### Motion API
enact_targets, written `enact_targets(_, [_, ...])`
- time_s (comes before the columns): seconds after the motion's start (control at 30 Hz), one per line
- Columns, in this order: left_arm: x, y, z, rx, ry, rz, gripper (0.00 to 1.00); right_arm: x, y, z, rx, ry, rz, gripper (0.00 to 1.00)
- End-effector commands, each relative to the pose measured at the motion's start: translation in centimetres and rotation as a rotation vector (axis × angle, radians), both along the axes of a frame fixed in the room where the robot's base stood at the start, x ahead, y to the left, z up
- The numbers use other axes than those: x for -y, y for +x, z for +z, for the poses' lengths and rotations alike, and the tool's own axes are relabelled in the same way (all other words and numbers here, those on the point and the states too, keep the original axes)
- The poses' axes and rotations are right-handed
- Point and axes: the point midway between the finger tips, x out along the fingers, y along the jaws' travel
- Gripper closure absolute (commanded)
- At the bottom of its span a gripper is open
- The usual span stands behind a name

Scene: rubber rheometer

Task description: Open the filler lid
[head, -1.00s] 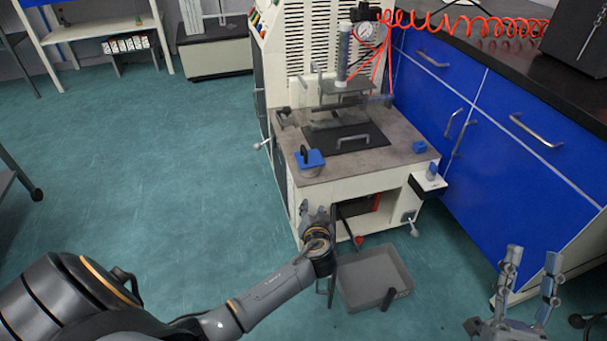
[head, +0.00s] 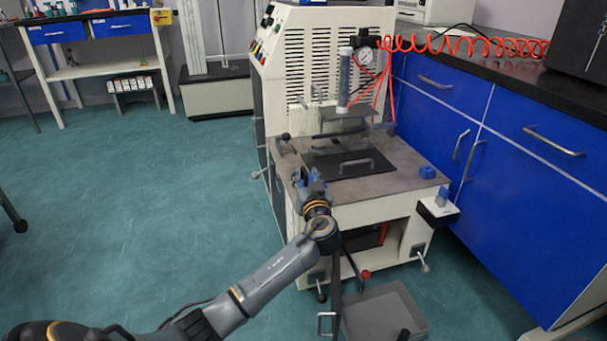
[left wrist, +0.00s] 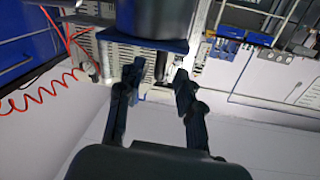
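The filler lid, a blue square plate (left wrist: 150,43), shows near the top of the left wrist view, which looks upside down. Its dark upright handle (left wrist: 161,66) stands between my fingertips, with a gap visible on the right. My left gripper (left wrist: 160,78) is open around the handle area; contact with it cannot be made out. In the head view my left gripper (head: 311,180) is at the front left corner of the machine top and largely covers the lid. A dark cylinder (left wrist: 155,15) lies beyond the plate in the wrist view. My right gripper is out of view.
The rheometer's worktop (head: 385,185) carries a dark plate with a handle (head: 356,162) and a small blue block (head: 427,172). A grey tray (head: 385,312) lies on the floor in front. Blue cabinets (head: 540,200) stand close on the right; open floor lies left.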

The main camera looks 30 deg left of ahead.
Motion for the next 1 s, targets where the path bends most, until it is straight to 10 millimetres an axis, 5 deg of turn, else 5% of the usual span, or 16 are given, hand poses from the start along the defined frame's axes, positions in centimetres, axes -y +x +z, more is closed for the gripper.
enact_targets(0.23, [-2.2, 2.4, -0.1, -0.001, 0.001, 0.001, 0.64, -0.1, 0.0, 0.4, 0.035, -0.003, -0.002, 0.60])
enact_targets(0.6, [-2.7, 2.9, 0.0, -0.002, 0.000, -0.001, 0.64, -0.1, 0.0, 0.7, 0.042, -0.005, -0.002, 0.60])
enact_targets(0.8, [-2.6, 2.9, 0.0, -0.001, 0.000, 0.000, 1.00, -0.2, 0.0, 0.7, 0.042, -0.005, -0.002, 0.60])
enact_targets(1.0, [-2.6, 2.8, -0.1, -0.001, 0.000, 0.000, 1.00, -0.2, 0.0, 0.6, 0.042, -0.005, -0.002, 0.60])
